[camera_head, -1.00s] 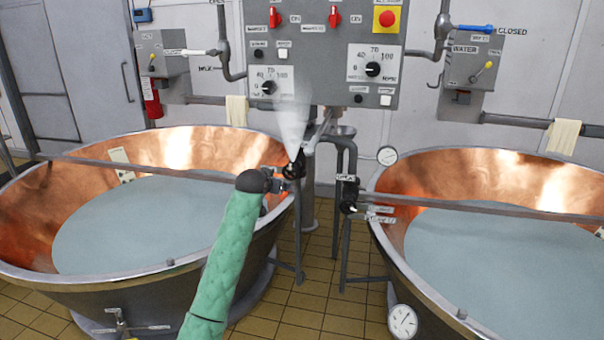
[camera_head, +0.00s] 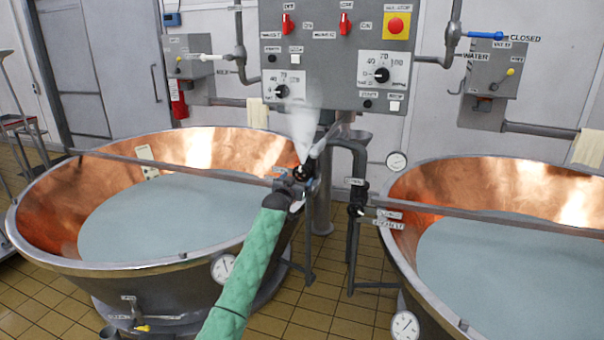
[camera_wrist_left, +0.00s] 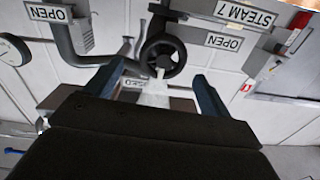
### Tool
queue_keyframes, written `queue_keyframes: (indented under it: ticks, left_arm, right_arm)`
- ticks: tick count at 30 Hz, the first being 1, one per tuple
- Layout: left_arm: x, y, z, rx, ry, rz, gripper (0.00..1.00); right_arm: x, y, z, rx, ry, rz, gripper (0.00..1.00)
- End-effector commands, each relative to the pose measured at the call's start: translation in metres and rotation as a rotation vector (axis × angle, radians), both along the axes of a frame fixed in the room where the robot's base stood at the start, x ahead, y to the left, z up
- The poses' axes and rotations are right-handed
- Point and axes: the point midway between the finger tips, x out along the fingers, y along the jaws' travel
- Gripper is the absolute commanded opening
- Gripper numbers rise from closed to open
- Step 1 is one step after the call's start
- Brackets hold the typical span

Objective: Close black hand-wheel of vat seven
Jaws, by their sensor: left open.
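The black hand-wheel (camera_head: 303,171) sits on the pipe at the inner rim of the left vat (camera_head: 120,262). In the left wrist view the wheel (camera_wrist_left: 163,57) shows with its spokes, beside a "STEAM 7" label (camera_wrist_left: 243,15) and "OPEN" labels. My left gripper (camera_head: 298,186) is at the wheel in the head view and partly covers it. In the left wrist view my left gripper (camera_wrist_left: 155,82) is open, its two blue-grey fingers apart with the wheel just beyond and between them. I cannot tell whether they touch it. My right gripper is not in view.
White steam (camera_head: 304,125) rises by the wheel. A second black wheel (camera_head: 357,210) is on the pipe beside the right vat (camera_head: 400,262). A control panel (camera_head: 335,50) hangs above. Tiled floor shows between the vats.

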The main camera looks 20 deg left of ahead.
Motion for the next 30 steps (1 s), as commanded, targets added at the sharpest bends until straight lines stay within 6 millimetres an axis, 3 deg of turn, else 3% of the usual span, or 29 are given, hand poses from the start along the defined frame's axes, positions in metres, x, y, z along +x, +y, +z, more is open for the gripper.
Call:
queue_keyframes:
  ticks: [12,26,30]
  left_arm:
    - [0.051,-0.002,0.002,0.0,0.002,0.0,0.82]
    - [0.06,-0.002,0.0,0.001,0.001,0.0,0.82]
    - [0.06,-0.002,0.0,0.001,0.001,0.0,0.57]
  right_arm:
    - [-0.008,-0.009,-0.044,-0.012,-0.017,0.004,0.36]
    - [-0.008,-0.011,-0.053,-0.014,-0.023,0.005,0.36]
    - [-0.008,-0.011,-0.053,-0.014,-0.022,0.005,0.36]
